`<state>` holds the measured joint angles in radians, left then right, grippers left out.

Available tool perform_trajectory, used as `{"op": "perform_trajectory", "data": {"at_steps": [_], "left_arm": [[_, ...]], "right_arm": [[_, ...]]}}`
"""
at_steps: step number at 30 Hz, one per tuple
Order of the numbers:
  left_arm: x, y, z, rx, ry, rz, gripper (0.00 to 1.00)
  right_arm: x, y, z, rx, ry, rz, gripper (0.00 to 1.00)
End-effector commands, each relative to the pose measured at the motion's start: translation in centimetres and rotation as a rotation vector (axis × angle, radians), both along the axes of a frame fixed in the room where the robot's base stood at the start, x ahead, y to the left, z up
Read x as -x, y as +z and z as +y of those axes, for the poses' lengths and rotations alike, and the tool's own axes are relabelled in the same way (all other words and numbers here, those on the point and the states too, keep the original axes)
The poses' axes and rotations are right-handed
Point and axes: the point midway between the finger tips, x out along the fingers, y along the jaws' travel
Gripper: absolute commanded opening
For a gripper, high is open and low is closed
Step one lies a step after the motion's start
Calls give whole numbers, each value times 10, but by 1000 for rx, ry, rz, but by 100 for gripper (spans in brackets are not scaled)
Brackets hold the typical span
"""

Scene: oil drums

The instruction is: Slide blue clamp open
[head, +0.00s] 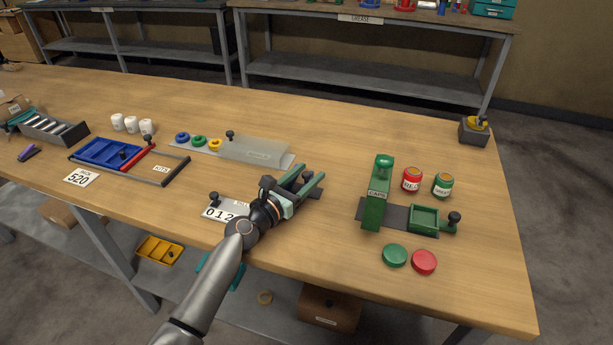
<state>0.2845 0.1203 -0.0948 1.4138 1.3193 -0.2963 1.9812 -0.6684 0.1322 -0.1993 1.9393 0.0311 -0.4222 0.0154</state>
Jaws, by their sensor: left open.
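My left gripper (307,183) is open above the middle of the wooden table, its green fingers pointing up and right. I cannot pick out a blue clamp for certain. The clearest blue thing is a blue divided tray (97,151) with a black knob, between dark rails at the left, beside a red bar; the gripper is well to its right. My right gripper is not in view.
A green caps press (376,203) stands at the right, with red and green jars behind it and green and red lids (424,262) in front. A grey cover (255,149) with a black knob lies behind the gripper. The table's back right is mostly clear.

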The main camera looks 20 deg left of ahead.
Motion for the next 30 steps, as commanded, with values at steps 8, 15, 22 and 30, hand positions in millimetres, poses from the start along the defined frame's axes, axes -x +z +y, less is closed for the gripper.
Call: {"op": "perform_trajectory", "data": {"at_steps": [8,15,22,30], "left_arm": [[-1,0,0,0,0,0,54],[0,0,0,0,0,0,27],[0,0,0,0,0,0,1],[0,0,0,0,0,0,0]], "right_arm": [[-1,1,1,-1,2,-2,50],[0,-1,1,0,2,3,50],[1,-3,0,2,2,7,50],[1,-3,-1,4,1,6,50]]}}
